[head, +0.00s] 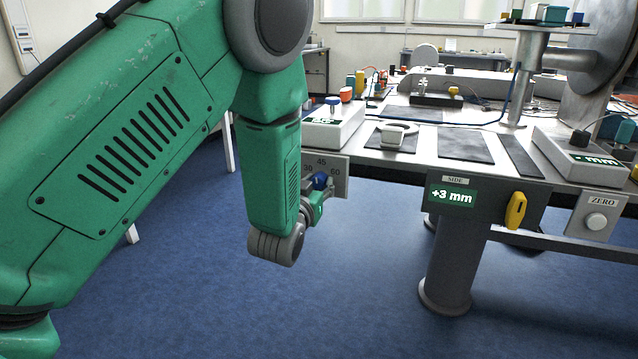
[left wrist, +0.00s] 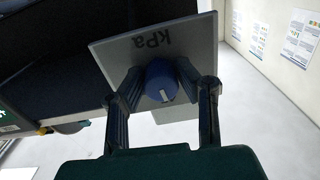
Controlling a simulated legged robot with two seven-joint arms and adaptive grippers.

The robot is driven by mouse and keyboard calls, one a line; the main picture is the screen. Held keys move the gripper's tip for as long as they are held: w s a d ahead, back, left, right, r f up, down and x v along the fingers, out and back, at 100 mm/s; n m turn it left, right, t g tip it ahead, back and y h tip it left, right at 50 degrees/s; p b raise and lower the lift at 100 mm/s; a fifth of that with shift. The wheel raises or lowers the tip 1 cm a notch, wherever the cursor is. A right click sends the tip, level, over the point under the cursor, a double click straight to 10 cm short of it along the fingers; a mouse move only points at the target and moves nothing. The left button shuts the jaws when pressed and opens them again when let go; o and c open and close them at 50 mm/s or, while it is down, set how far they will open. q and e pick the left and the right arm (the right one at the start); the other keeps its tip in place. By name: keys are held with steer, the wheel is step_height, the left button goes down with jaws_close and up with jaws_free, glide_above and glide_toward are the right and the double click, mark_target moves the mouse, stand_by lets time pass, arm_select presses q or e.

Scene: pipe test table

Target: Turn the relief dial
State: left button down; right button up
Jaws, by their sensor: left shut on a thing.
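The relief dial (head: 320,180) is a blue knob on a pale plate (head: 341,172) at the table's front edge, left of centre in the head view. In the left wrist view the blue dial (left wrist: 160,80) has a white mark, and the plate (left wrist: 196,42) reads kPa upside down. My left gripper (head: 317,190) reaches the dial from the front and is shut on it. In the left wrist view its two fingers (left wrist: 160,88) stand either side of the knob. My green arm hides part of the plate. My right gripper is not in view.
A yellow handle (head: 515,210) and a "+3 mm" side display (head: 453,196) are on the table front to the right, with a ZERO button (head: 596,222) further right. A white box (head: 333,127) stands above the dial. Blue floor (head: 350,300) in front is clear.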

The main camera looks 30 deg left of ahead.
arm_select(q)
steer(key=n+p, duration=0.1)
steer(key=n, duration=0.9)
steer(key=shift+n, duration=0.3)
stand_by(0.4)
steer(key=c, duration=1.2)
jaws_free()
steer(key=shift+s+a, duration=0.1)
steer(key=v, duration=1.1)
steer(key=shift+s, duration=0.45)
